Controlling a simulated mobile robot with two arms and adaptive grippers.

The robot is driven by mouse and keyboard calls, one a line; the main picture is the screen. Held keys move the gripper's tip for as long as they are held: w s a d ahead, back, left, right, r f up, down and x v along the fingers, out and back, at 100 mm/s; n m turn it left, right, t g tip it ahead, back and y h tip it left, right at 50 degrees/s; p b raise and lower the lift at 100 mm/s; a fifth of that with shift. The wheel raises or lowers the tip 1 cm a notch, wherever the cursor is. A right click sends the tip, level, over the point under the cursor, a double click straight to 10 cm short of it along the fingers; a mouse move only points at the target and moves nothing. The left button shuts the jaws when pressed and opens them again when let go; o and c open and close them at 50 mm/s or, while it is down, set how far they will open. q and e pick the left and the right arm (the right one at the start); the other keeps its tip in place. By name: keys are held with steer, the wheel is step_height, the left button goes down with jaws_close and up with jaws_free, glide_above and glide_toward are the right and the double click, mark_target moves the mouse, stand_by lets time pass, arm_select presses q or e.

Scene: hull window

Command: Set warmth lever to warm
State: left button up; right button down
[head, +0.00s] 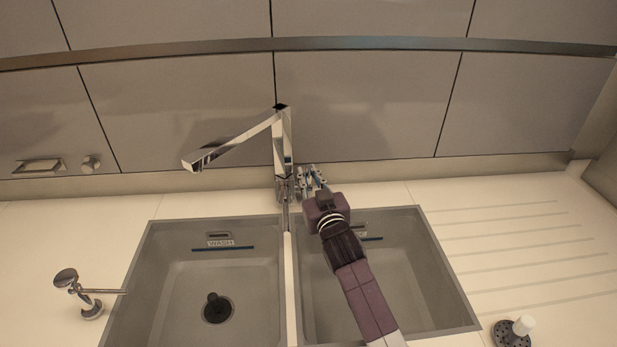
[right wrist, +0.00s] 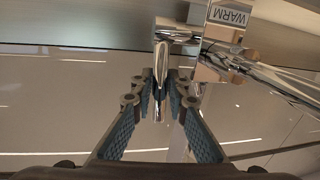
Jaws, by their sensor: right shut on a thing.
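The chrome tap (head: 284,140) stands behind the divider of the double sink, its spout reaching out to the left. The warmth lever (right wrist: 175,31) is a chrome piece in the right wrist view, with a thin rod hanging between my fingers. A "WARM" label (right wrist: 229,15) sits on the chrome tap body to its right. My right gripper (head: 312,177) is at the right side of the tap's base. In the right wrist view its blue-padded fingers (right wrist: 162,84) are shut on the lever from both sides. The lever itself is hard to make out in the head view. My left gripper is not in view.
The left basin (head: 165,290) has a "WASH" label and a dark drain plug (head: 217,308). My right arm crosses the right basin (head: 440,285). A chrome fitting (head: 89,296) stands at the left; a strainer (head: 510,332) lies at the right. A panelled wall is close behind.

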steer(key=c, duration=2.1)
jaws_free()
steer(key=s, duration=0.4)
steer(key=s+d, duration=0.1)
steer(key=s, duration=0.3)
steer(key=s+d, duration=0.1)
steer(key=s, duration=0.3)
steer(key=shift+r, duration=0.15)
steer(key=shift+w, duration=0.1)
steer(key=shift+c, duration=0.4)
